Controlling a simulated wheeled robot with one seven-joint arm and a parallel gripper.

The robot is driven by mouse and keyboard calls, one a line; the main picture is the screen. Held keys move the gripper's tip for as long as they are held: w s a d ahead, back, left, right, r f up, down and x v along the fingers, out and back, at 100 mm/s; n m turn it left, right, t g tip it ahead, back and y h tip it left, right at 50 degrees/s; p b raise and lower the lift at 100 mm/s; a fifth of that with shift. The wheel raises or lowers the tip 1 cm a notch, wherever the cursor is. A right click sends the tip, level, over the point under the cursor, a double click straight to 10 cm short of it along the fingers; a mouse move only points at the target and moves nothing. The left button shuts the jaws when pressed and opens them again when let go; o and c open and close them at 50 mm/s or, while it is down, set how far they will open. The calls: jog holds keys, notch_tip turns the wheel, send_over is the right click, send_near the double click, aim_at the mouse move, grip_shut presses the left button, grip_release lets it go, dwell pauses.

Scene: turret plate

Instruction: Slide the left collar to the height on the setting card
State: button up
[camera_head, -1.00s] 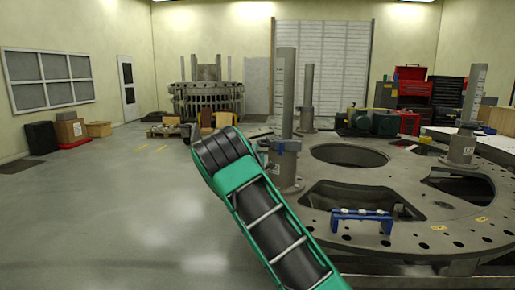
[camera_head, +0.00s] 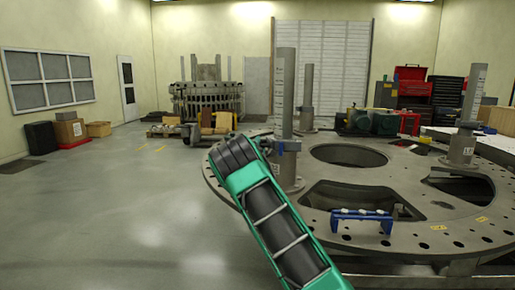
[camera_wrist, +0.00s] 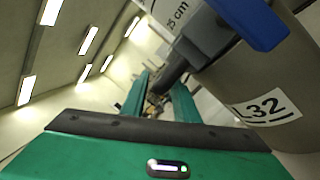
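The left post (camera_head: 287,90) is a grey upright column with a scale, standing on the round turret plate (camera_head: 300,215). The collar with its blue part (camera_head: 290,146) sits low on it. In the wrist view, the collar's blue block (camera_wrist: 255,20) and a dark grey arm (camera_wrist: 180,65) jut toward my gripper. The post (camera_wrist: 255,85) bears a "25 cm" mark and an "L32" label (camera_wrist: 265,107). My gripper (camera_wrist: 158,92) has two green fingers apart, with the dark arm's end near or between them; contact cannot be told. I cannot make out a setting card.
Another scaled post (camera_head: 471,110) stands on the right of the plate, and a plain post (camera_head: 308,95) at the back. A blue rack (camera_head: 362,214) is at the plate's front. The plate has large openings (camera_head: 349,155). The floor at left (camera_head: 110,220) is clear.

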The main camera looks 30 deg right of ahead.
grip_shut()
notch_tip(320, 180, up, 10)
jog(key=shift+r, duration=0.15)
jog(key=shift+o, duration=1.5)
grip_release()
jog(key=v, duration=1)
jog(key=shift+s+a+f, duration=0.25)
jog(key=shift+a, duration=0.05)
jog(key=shift+d, duration=0.1)
